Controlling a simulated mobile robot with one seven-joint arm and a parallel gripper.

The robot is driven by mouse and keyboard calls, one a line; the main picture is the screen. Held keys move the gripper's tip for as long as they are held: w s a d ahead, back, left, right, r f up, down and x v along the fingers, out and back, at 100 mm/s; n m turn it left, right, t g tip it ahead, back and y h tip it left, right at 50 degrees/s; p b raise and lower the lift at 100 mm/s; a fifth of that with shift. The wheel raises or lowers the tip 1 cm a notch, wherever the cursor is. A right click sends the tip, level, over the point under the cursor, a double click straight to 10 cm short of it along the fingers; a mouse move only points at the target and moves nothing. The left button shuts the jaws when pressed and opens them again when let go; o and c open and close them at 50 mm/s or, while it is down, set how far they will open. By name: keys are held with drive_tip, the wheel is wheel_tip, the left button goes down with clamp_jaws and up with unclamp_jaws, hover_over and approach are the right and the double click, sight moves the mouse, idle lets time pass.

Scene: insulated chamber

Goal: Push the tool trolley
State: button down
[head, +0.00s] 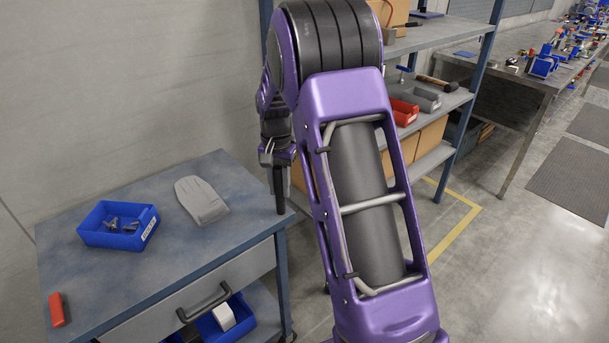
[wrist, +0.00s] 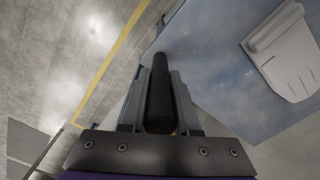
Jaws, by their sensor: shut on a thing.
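The tool trolley (head: 150,270) stands at the left in the head view, with a worn blue-grey top, a grey drawer and a lower shelf. My gripper (head: 277,165) is at the trolley's right back corner, pointing down.
On the trolley lie a blue bin (head: 118,236) of small parts, a grey moulded object (head: 201,200) and a red block (head: 57,309). A wall is behind. A shelf rack (head: 466,120) and a long workbench (head: 535,85) stand right. The floor (head: 520,260) at front right is clear.

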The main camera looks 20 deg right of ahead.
drive_tip(key=s+a+p, duration=0.1)
drive_tip(key=s+a, duration=0.4)
drive_tip(key=a, duration=0.9)
drive_tip(key=s+a+p, duration=0.1)
drive_tip(key=s+a, duration=0.4)
drive_tip(key=a, duration=0.9)
drive_tip(key=s+a+p, duration=0.2)
drive_tip(key=s+a, duration=0.3)
drive_tip(key=a, duration=1)
drive_tip(key=shift+s, duration=0.35)
drive_tip(key=c, duration=0.7)
unclamp_jaws()
drive_tip(key=shift+o, duration=0.2)
drive_tip(key=shift+r, duration=0.1)
wheel_tip(320, 180, up, 17)
drive_tip(key=p, duration=0.1)
drive_tip(key=shift+r, duration=0.15)
